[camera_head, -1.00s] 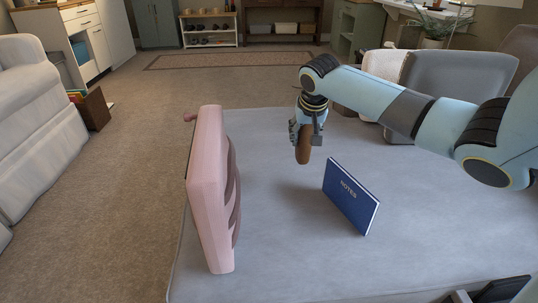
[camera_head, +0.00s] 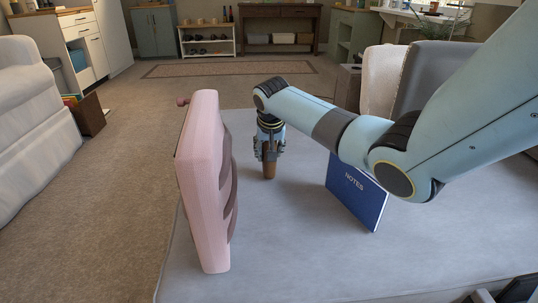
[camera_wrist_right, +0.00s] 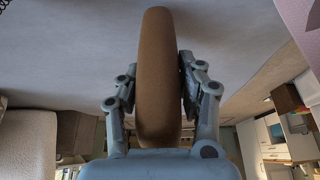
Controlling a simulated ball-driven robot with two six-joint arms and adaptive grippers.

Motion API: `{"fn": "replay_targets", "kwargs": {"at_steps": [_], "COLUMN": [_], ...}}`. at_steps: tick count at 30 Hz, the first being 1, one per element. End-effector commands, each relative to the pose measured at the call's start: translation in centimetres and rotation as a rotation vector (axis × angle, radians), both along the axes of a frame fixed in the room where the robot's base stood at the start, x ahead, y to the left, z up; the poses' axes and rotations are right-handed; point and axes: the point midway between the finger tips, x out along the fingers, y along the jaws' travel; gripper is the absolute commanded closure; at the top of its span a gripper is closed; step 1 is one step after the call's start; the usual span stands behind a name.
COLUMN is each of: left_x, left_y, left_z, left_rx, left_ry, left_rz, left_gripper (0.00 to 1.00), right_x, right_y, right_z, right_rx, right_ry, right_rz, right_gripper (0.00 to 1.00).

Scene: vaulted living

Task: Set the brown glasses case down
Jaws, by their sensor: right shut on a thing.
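The brown glasses case (camera_head: 269,171) is a long, rounded brown shape. My right gripper (camera_head: 268,154) is shut on it and holds it upright over the grey surface (camera_head: 290,245). In the head view the gripper hides its upper part, and I cannot tell whether its lower end touches the surface. In the right wrist view the case (camera_wrist_right: 160,75) stands between the two fingers (camera_wrist_right: 160,88), which press on its sides. My left gripper is not in view.
A tall pink object (camera_head: 205,185) stands on the surface left of the case. A blue notebook (camera_head: 356,193) marked NOTES stands to the right, partly behind my right arm. Dark objects (camera_head: 518,291) lie at the bottom right corner. The front middle of the surface is clear.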

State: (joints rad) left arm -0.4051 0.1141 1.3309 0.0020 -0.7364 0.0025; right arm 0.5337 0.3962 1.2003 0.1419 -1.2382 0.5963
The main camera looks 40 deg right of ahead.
Motion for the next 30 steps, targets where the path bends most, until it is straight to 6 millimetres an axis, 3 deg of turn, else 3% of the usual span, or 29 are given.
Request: {"fn": "replay_targets", "kwargs": {"at_steps": [11,12,17,28,30], "left_x": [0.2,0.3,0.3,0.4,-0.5], "left_y": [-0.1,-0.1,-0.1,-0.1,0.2], "left_z": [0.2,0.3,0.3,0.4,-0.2], "left_rx": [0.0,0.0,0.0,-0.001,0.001], "left_ry": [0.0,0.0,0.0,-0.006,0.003], "left_rz": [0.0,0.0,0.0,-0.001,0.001], "left_gripper": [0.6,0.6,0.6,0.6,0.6], "right_x": [0.0,0.0,0.0,0.0,-0.1], "right_y": [0.0,0.0,0.0,0.0,0.1], "right_z": [-0.2,-0.3,-0.3,0.2,0.7], "right_rx": [0.0,0.0,0.0,-0.001,-0.001], "right_ry": [-0.001,-0.001,-0.001,-0.002,-0.003], "right_rz": [0.0,0.0,0.0,0.0,0.001], "right_gripper": [0.96,0.61,0.4,0.39,0.39]}}
